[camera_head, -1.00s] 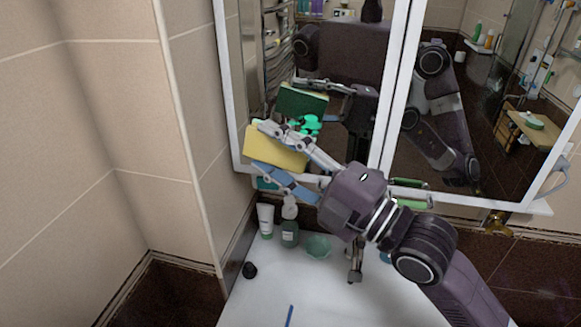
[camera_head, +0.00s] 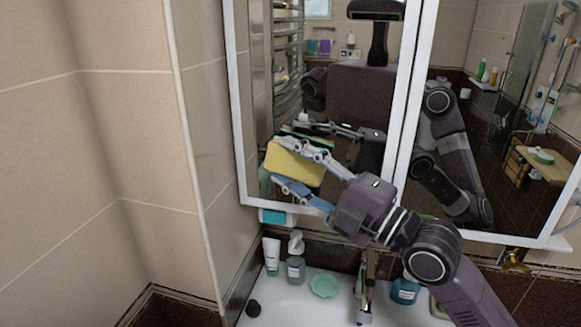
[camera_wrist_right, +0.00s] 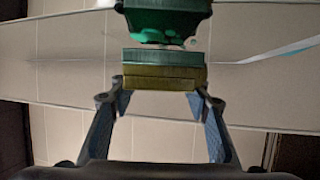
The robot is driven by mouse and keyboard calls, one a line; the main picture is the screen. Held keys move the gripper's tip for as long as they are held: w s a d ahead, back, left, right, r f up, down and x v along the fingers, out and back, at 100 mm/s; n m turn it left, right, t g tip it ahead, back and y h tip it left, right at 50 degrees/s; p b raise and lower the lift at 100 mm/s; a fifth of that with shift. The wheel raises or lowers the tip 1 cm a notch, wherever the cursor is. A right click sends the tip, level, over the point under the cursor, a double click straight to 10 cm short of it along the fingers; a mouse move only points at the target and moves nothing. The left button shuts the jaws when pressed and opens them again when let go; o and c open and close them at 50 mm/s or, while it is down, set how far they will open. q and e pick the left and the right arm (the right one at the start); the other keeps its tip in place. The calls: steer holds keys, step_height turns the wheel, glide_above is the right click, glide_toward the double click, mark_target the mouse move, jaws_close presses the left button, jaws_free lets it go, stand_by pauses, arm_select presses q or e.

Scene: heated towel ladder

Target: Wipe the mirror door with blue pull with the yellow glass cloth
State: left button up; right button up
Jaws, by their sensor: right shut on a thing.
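My right gripper (camera_head: 284,164) is shut on the yellow glass cloth (camera_head: 297,167), a thick pad-like block. It holds the cloth in front of the lower left part of the left mirror door (camera_head: 290,100). The door has a white frame and reflects my body and the cloth's green side. In the right wrist view the cloth (camera_wrist_right: 165,78) sits between the fingertips, with a green reflection just ahead. I cannot tell whether cloth and glass touch. A second mirror door (camera_head: 510,120) stands to the right. No blue pull is clearly visible. My left gripper is not in view.
A white sink (camera_head: 300,303) lies below, with a faucet (camera_head: 366,290). A white tube (camera_head: 271,255), a soap bottle (camera_head: 296,262), a green dish (camera_head: 324,284) and a blue bottle (camera_head: 405,291) stand along its back. A tiled wall (camera_head: 130,140) closes the left side.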

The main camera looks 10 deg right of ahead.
mark_target(316, 165)
steer(key=shift+w+d+b, duration=0.25)
steer(key=shift+w+b, duration=0.3)
steer(key=shift+w, duration=0.15)
stand_by(0.9)
steer(key=shift+b, duration=0.4)
stand_by(1.2)
steer(key=shift+d, duration=0.1)
steer(key=shift+s+d+f+b, duration=0.1)
steer(key=shift+s+d+b, duration=0.05)
steer(key=shift+d+b, duration=0.35)
steer(key=shift+s+d+b, duration=0.35)
steer(key=shift+d, duration=0.3)
steer(key=shift+s+d+b, duration=0.25)
steer(key=shift+d+b, duration=0.35)
steer(key=shift+b, duration=0.15)
steer(key=shift+s+d+b, duration=0.25)
steer(key=shift+d+b, duration=0.05)
steer(key=shift+d, duration=0.2)
